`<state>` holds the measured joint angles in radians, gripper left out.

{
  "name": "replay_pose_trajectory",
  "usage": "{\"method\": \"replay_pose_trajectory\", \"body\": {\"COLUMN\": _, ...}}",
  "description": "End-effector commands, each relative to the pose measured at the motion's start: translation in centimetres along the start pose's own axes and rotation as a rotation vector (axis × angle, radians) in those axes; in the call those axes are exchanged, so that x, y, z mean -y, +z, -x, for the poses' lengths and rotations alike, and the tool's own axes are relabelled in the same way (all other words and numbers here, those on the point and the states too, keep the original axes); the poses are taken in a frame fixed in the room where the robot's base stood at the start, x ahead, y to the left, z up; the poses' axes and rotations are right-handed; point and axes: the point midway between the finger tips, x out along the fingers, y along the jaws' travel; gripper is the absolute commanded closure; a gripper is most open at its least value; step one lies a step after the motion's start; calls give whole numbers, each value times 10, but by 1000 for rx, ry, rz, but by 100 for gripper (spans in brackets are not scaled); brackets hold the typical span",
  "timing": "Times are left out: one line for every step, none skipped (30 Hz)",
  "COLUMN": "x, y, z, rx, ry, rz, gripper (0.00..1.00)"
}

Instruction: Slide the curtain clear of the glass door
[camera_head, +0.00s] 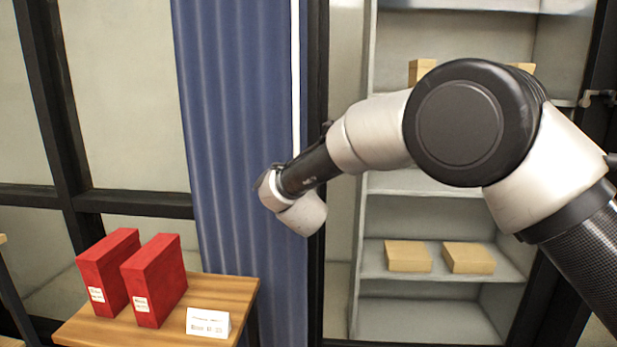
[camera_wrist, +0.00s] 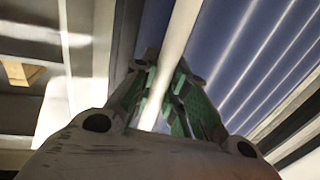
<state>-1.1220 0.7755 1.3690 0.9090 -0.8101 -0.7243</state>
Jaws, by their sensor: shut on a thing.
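The blue curtain (camera_head: 235,120) hangs in folds left of centre in the head view, beside a dark upright frame post (camera_head: 317,70). A white upright bar (camera_head: 295,70) runs along its right edge. In the wrist view my gripper (camera_wrist: 168,88) is shut on this white bar (camera_wrist: 182,35), with the curtain's folds (camera_wrist: 255,50) to the right. In the head view my wrist hides the fingers. The glass door area (camera_head: 345,110), right of the post, shows shelves behind it; the curtain does not visibly cover it. My arm hides part of this area.
A wooden table (camera_head: 235,290) at lower left holds two red boxes (camera_head: 108,270) (camera_head: 155,280) and a white label card (camera_head: 208,322). Tan boxes (camera_head: 408,256) (camera_head: 468,258) lie on the grey shelves (camera_head: 380,262). A handle (camera_head: 598,98) shows at far right.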

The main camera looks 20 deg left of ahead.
Motion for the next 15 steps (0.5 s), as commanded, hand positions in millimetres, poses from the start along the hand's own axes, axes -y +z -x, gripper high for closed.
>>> {"method": "replay_pose_trajectory", "body": {"x": 4, "y": -1, "z": -2, "rx": -2, "ry": 0, "rz": 0, "gripper": 100}}
{"method": "replay_pose_trajectory", "body": {"x": 6, "y": 0, "z": -2, "rx": -1, "ry": 0, "rz": 0, "gripper": 100}}
{"method": "replay_pose_trajectory", "body": {"x": 8, "y": 0, "z": -2, "rx": -1, "ry": 1, "rz": -1, "gripper": 100}}
{"method": "replay_pose_trajectory", "body": {"x": 10, "y": 0, "z": -3, "rx": -1, "ry": 1, "rz": -1, "gripper": 100}}
{"method": "replay_pose_trajectory", "body": {"x": 11, "y": 0, "z": -3, "rx": -1, "ry": 1, "rz": -1, "gripper": 100}}
{"method": "replay_pose_trajectory", "body": {"x": 12, "y": -1, "z": -3, "rx": -2, "ry": 0, "rz": 0, "gripper": 100}}
{"method": "replay_pose_trajectory", "body": {"x": 13, "y": -1, "z": -3, "rx": -2, "ry": 0, "rz": 0, "gripper": 100}}
{"method": "replay_pose_trajectory", "body": {"x": 14, "y": -1, "z": -3, "rx": -2, "ry": 0, "rz": 0, "gripper": 100}}
{"method": "replay_pose_trajectory", "body": {"x": 15, "y": -1, "z": -4, "rx": -2, "ry": 0, "rz": 0, "gripper": 100}}
{"method": "replay_pose_trajectory", "body": {"x": 15, "y": -2, "z": -4, "rx": -2, "ry": -1, "rz": 0, "gripper": 100}}
{"method": "replay_pose_trajectory", "body": {"x": 15, "y": -2, "z": -4, "rx": -2, "ry": -1, "rz": 0, "gripper": 100}}
{"method": "replay_pose_trajectory", "body": {"x": 16, "y": -2, "z": -4, "rx": -2, "ry": -2, "rz": 0, "gripper": 100}}
{"method": "replay_pose_trajectory", "body": {"x": 16, "y": -2, "z": -3, "rx": -3, "ry": -2, "rz": 0, "gripper": 100}}
{"method": "replay_pose_trajectory", "body": {"x": 16, "y": -2, "z": -3, "rx": -3, "ry": -3, "rz": 0, "gripper": 100}}
{"method": "replay_pose_trajectory", "body": {"x": 16, "y": -2, "z": -3, "rx": -3, "ry": -3, "rz": 0, "gripper": 100}}
